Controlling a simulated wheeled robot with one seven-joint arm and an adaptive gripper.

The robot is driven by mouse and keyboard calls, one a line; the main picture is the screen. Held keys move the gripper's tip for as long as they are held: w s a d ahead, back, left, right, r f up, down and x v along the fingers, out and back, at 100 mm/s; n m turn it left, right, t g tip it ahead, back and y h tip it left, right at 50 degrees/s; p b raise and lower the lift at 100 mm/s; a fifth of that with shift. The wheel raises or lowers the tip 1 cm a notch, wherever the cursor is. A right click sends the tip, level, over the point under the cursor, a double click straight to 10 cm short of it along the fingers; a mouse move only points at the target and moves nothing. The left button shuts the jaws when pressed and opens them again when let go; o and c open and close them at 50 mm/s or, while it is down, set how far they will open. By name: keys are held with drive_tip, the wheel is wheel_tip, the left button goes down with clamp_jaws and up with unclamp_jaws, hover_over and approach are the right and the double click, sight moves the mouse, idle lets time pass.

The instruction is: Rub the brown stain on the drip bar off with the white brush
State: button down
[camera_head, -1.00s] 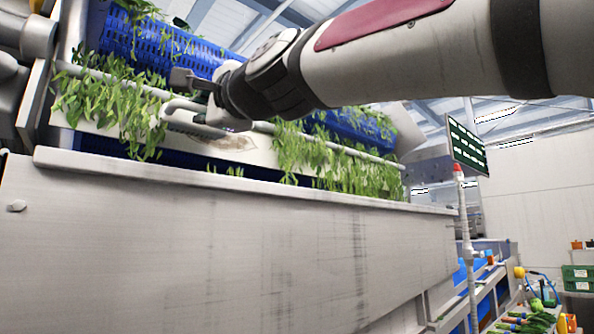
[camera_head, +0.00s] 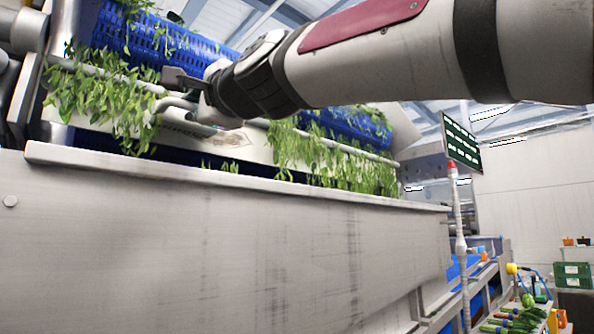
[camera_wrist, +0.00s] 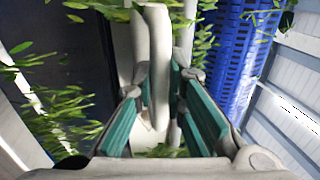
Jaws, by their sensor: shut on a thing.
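The drip bar (camera_head: 255,153) is a pale, sloping strip behind the front metal wall, with leaves hanging over it. A brown stain (camera_head: 232,140) shows on it, just below and right of the brush; part may be hidden. My gripper (camera_head: 190,84) is over the bar, shut on the white brush (camera_head: 207,116). The brush's pale curved body lies along the bar; I cannot tell whether its bristles touch the surface. In the wrist view the brush (camera_wrist: 157,55) stands between the teal finger pads of my gripper (camera_wrist: 159,85).
A long metal wall (camera_head: 230,240) stands in front. A blue perforated drum (camera_head: 150,40) is behind, with green leaves (camera_head: 105,95) hanging around it. A thin pipe runs above the bar. A post with a sign (camera_head: 461,143) and a green crate (camera_head: 573,275) are at right.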

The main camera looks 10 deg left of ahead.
drive_tip(key=shift+w+a, duration=0.3)
drive_tip(key=shift+a, duration=0.05)
drive_tip(key=shift+w+d+f+b, duration=0.1)
drive_tip(key=shift+w+d+b, duration=0.75)
drive_tip(key=shift+w+b, duration=0.25)
drive_tip(key=shift+w+d+b, duration=0.3)
drive_tip(key=shift+d+b, duration=0.15)
drive_tip(key=shift+w+d+b, duration=0.55)
drive_tip(key=shift+w+b, duration=0.15)
drive_tip(key=shift+w, duration=0.15)
drive_tip(key=w+d+b, duration=0.2)
drive_tip(key=w+d, duration=0.5)
drive_tip(key=w, duration=0.1)
drive_tip(key=shift+w, duration=0.15)
drive_tip(key=shift+d, duration=0.1)
